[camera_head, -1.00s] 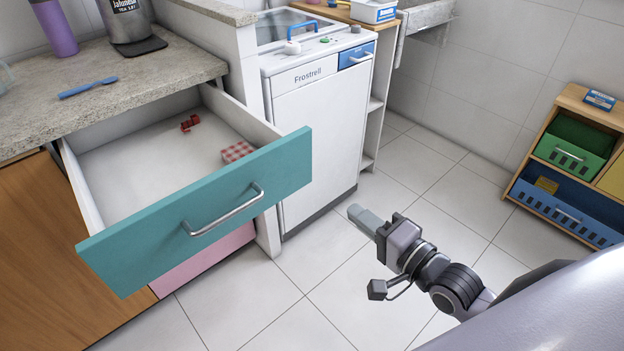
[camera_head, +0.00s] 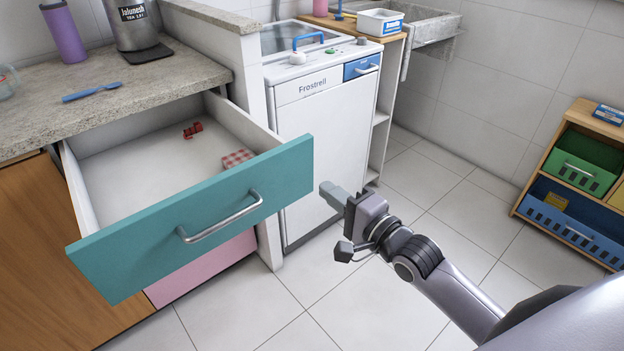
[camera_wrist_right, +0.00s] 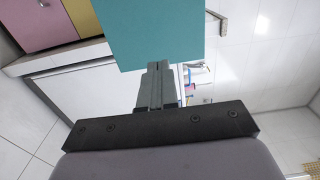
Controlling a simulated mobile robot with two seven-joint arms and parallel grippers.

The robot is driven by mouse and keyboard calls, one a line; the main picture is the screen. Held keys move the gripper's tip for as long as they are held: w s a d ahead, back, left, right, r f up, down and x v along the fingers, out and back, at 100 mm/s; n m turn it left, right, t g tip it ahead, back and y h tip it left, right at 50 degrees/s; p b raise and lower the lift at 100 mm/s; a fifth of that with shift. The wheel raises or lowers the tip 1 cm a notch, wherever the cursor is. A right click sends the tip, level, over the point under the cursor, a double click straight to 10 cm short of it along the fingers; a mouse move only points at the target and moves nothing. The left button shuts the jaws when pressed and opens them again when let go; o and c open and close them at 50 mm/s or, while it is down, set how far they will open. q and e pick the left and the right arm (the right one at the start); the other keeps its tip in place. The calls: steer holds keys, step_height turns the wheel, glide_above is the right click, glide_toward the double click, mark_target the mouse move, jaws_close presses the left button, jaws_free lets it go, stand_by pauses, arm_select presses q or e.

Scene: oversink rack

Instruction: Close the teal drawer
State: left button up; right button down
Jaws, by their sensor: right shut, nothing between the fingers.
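The teal drawer (camera_head: 205,215) is pulled far out from under the stone counter. Its silver bar handle (camera_head: 220,217) is on the front panel. Inside lie a small red object (camera_head: 193,130) and a red checked item (camera_head: 237,158). My right gripper (camera_head: 328,190) is shut and empty, just right of the drawer front's right end, apart from it in the head view. In the right wrist view the shut fingers (camera_wrist_right: 156,80) point toward the teal drawer front (camera_wrist_right: 155,30), with the tips near its lower edge; I cannot tell if they touch. My left gripper is not in view.
A white Frostrell appliance (camera_head: 325,140) stands right behind the drawer. A pink panel (camera_head: 200,268) lies below the drawer. The counter (camera_head: 110,110) carries a blue utensil, a purple bottle and a canister. A wooden shelf unit (camera_head: 545,165) stands far right. The tiled floor between is clear.

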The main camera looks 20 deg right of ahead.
mark_target(302, 171)
steer(key=b+x, duration=0.1)
steer(key=x, duration=0.5)
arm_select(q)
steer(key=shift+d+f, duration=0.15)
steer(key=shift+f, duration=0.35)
